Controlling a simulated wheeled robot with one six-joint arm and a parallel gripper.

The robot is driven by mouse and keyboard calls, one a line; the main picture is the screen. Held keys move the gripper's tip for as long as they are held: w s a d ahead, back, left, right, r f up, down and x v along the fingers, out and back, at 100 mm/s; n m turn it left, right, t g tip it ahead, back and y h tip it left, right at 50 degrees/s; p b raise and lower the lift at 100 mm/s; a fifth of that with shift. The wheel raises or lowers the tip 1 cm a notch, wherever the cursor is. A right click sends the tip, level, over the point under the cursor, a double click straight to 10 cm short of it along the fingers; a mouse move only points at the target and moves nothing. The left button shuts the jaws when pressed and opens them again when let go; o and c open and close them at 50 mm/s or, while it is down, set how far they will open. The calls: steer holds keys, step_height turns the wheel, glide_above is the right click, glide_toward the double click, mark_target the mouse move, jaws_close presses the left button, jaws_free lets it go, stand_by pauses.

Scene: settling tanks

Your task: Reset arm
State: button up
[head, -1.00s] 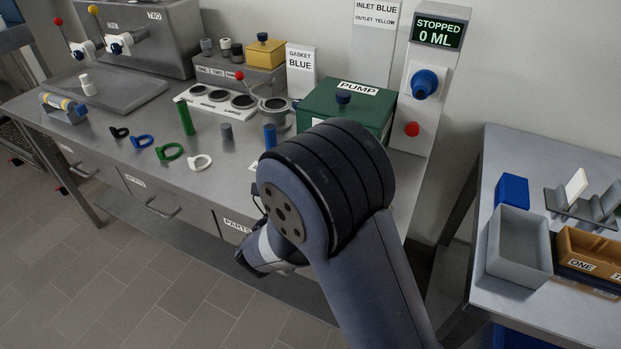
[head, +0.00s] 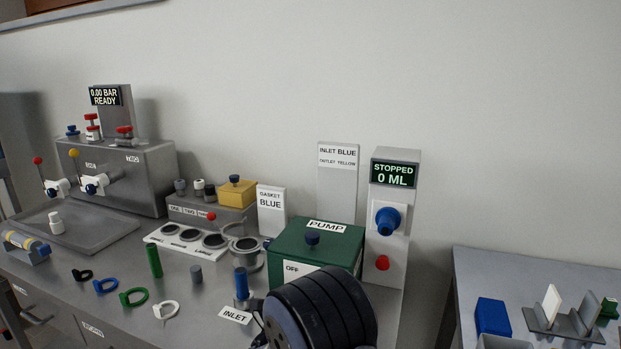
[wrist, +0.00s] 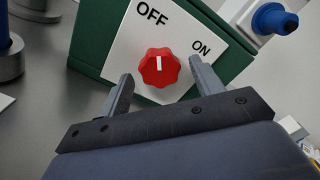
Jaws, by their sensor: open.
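My gripper (wrist: 163,88) shows in the wrist view with its two fingers apart and nothing between them. Beyond the fingertips is a red knob (wrist: 158,68) on a white plate marked OFF and ON, on the front of the green pump box (wrist: 95,30). The knob's white mark points roughly up in that view, between the two labels. I cannot tell whether the fingers touch the knob. In the head view my dark arm joint covers the lower front of the pump box (head: 325,243), and my gripper is hidden behind it.
A control post (head: 395,220) reading STOPPED 0 ML stands right of the pump. Left are a blue cylinder (head: 241,283), coloured rings (head: 133,297), a strainer row (head: 190,238) and a grey machine (head: 130,175) reading 0.00 BAR READY. A side table (head: 540,265) stands at the right.

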steer(key=shift+w, duration=0.1)
stand_by(0.3)
steer(key=b+v, duration=0.1)
steer(key=v, duration=1)
steer(key=x, duration=1.1)
steer(key=shift+w+d+f, duration=0.1)
steer(key=shift+f, duration=0.1)
steer(key=shift+m+b, duration=0.75)
steer(key=shift+m, duration=0.45)
steer(key=m+b, duration=0.4)
steer(key=m, duration=0.1)
steer(key=shift+f, duration=0.1)
steer(key=m+b, duration=0.2)
steer(key=m, duration=0.1)
steer(key=m+b, duration=0.2)
steer(key=m, duration=0.1)
steer(key=shift+a+m+b, duration=0.2)
steer(key=shift+m+b, duration=0.15)
steer(key=shift+m, duration=0.05)
steer(key=v, duration=1)
steer(key=shift+r, duration=0.3)
steer(key=shift+d, duration=0.1)
